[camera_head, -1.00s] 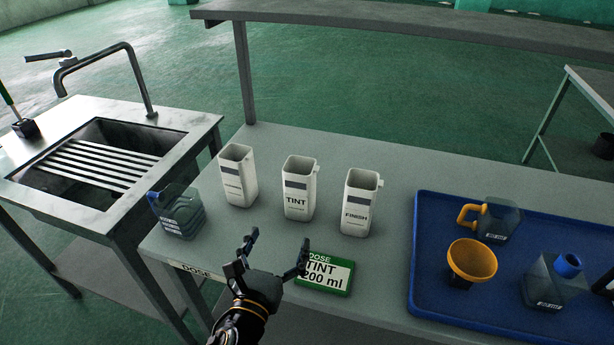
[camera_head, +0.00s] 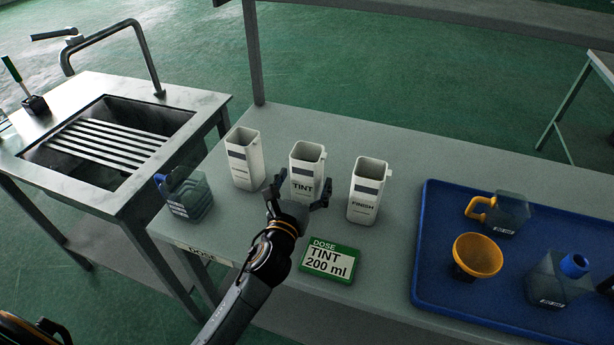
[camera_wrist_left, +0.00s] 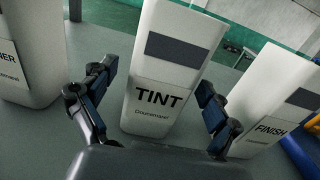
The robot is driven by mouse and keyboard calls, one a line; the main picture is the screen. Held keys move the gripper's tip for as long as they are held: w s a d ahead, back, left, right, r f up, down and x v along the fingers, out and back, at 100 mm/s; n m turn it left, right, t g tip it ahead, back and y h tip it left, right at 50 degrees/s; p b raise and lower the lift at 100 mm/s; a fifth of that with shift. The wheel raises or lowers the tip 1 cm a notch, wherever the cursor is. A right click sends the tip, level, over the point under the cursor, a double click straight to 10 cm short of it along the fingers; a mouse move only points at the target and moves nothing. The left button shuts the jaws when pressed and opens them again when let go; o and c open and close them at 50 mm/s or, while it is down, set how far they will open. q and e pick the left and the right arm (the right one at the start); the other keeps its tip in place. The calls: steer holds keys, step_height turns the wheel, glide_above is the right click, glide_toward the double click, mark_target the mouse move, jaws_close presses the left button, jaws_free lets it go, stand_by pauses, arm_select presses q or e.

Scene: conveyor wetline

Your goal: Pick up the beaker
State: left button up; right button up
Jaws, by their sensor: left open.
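Three white beakers stand upright in a row on the grey table. The middle TINT beaker (camera_head: 306,162) has a dark band and black lettering, and it fills the middle of the left wrist view (camera_wrist_left: 165,75). My left gripper (camera_head: 300,188) is open, with its fingers spread in front of the TINT beaker. In the left wrist view the fingertips (camera_wrist_left: 155,88) lie to the two sides of that beaker's lower part, and nothing is held. The FINISH beaker (camera_head: 368,190) stands to the right and the third beaker (camera_head: 243,160) to the left. My right gripper is not in view.
A green-framed sign (camera_head: 329,261) reading DOSE TINT 200 ml lies in front. A blue-grey jug (camera_head: 186,195) stands at the table's left end. A blue tray (camera_head: 432,250) at right holds a yellow funnel (camera_head: 478,255) and two containers. A sink (camera_head: 105,145) is at left.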

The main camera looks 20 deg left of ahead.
mark_target(311, 158)
arm_select(q)
steer(key=w, duration=0.3)
steer(key=shift+c, duration=1.1)
steer(key=c, duration=1.4)
steer(key=shift+r, duration=0.1)
steer(key=shift+r+p, duration=0.5)
steer(key=shift+r, duration=0.75)
steer(key=s+a+r+p, duration=0.1)
steer(key=s+a+r, duration=0.6)
steer(key=s+r, duration=0.3)
steer(key=shift+s+r, duration=0.15)
steer(key=shift+s, duration=0.9)
